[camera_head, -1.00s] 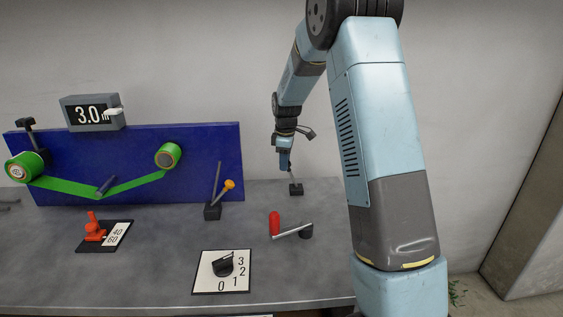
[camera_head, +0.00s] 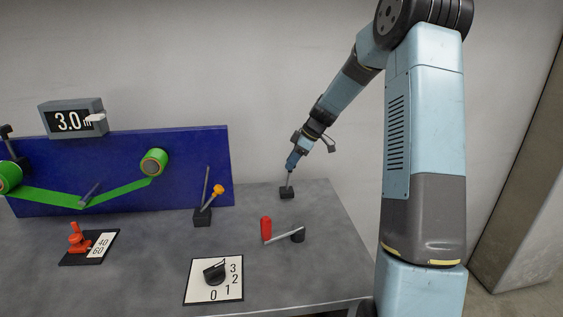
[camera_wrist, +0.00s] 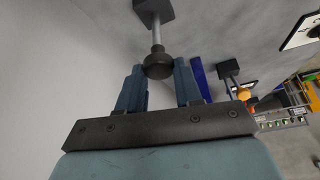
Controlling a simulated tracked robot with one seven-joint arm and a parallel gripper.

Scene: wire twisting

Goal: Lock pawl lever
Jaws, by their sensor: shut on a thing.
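A small black-based lever (camera_head: 287,193) stands at the back right of the bench. Its thin rod leans slightly right in the head view. My gripper (camera_head: 292,165) is on the lever's upper end, coming from the upper right. In the wrist view, the lever's black knob (camera_wrist: 158,67) sits between the two fingers of my gripper (camera_wrist: 158,85). My gripper is shut on this lever, though the contact itself is hard to see.
A second lever with an orange knob (camera_head: 217,191) stands to the left, before the blue panel (camera_head: 120,150). A red-handled crank (camera_head: 266,229), a numbered dial (camera_head: 214,272) and a red switch (camera_head: 77,240) are nearer. The bench around the lever is clear.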

